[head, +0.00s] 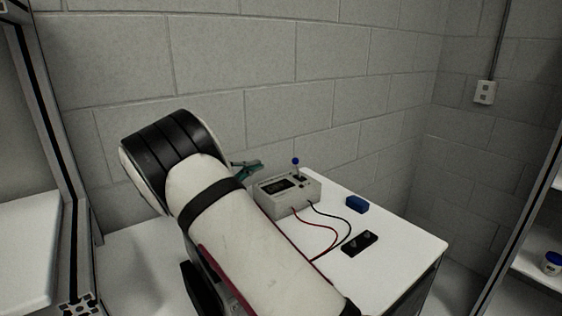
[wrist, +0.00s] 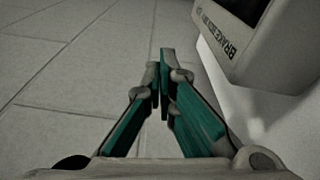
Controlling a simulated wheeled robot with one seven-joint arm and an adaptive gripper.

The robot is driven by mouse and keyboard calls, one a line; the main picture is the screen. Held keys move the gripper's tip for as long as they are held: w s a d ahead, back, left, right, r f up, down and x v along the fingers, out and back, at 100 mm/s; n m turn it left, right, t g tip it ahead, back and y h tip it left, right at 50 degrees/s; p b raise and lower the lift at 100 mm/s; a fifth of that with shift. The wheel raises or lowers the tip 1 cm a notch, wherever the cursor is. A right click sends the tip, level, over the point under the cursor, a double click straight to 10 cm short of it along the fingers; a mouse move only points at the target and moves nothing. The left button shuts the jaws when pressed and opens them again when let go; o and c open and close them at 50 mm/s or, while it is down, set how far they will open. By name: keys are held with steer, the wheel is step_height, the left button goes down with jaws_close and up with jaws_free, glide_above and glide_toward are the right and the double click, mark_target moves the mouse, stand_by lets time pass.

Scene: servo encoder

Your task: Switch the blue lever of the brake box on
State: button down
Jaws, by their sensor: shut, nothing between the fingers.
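The brake box (head: 287,194) is a pale box with a dark panel on the white table. Its lever with a blue ball tip (head: 295,161) stands up from the top, near the back right of the box. My gripper (head: 253,166) shows green fingers just left of the box, at about the height of its top. In the wrist view my gripper (wrist: 160,58) is shut and empty, its fingertips together. There the brake box (wrist: 262,45) is at the upper right, apart from the fingers, with part of its lettering visible. The lever is out of the wrist view.
A blue block (head: 356,204) lies right of the box. A block wall (head: 300,80) stands close behind. My arm covers the table's left part.

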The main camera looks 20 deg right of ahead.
mark_target(286, 175)
steer(key=x, duration=1)
steer(key=shift+s+r+p, duration=0.2)
steer(key=shift+s+p, duration=0.1)
steer(key=shift+s, duration=0.7)
steer(key=shift+s+r+p, duration=0.2)
steer(key=shift+s+p, duration=0.05)
steer(key=shift+s, duration=0.75)
steer(key=shift+s+d+r+m+b, duration=0.1)
steer(key=shift+s+r+m+b, duration=0.3)
steer(key=shift+m, duration=0.6)
steer(key=shift+s+d+r+m+h, duration=0.1)
steer(key=shift+s+r+m+h, duration=0.3)
steer(key=shift+m, duration=0.4)
steer(key=s+m, duration=0.1)
steer(key=m+b, duration=0.1)
steer(key=m, duration=0.1)
steer(key=s+r+m+b, duration=0.1)
steer(key=shift+s+d+m, duration=0.3)
steer(key=v, duration=1.2)
steer(key=shift+f, duration=0.2)
